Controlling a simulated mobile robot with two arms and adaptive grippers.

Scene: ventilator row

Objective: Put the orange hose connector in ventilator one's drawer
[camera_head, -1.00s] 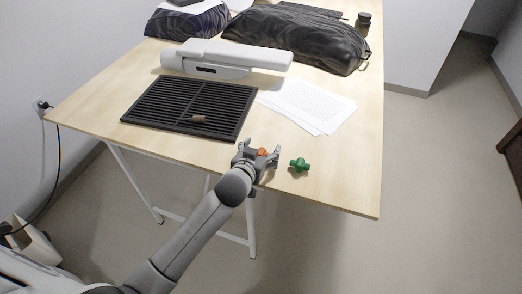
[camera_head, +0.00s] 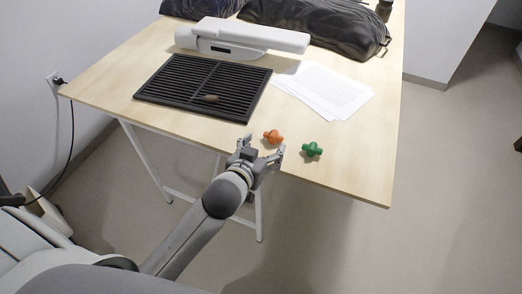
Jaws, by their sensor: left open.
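The orange hose connector (camera_head: 273,137) lies on the wooden table near its front edge, just beyond my left gripper's fingertips. My left gripper (camera_head: 264,144) is open and empty at the table's front edge, its fingers pointing toward the orange connector. A green connector (camera_head: 312,149) of similar shape lies to the right of the orange one, apart from it. No ventilator drawer can be made out in this view. My right gripper is out of the picture.
On the table (camera_head: 350,180) are a black slatted grate (camera_head: 185,93) with a small brown piece (camera_head: 210,98), white papers (camera_head: 325,90), a white device (camera_head: 240,38) and dark bags (camera_head: 315,22). The table's right front is clear.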

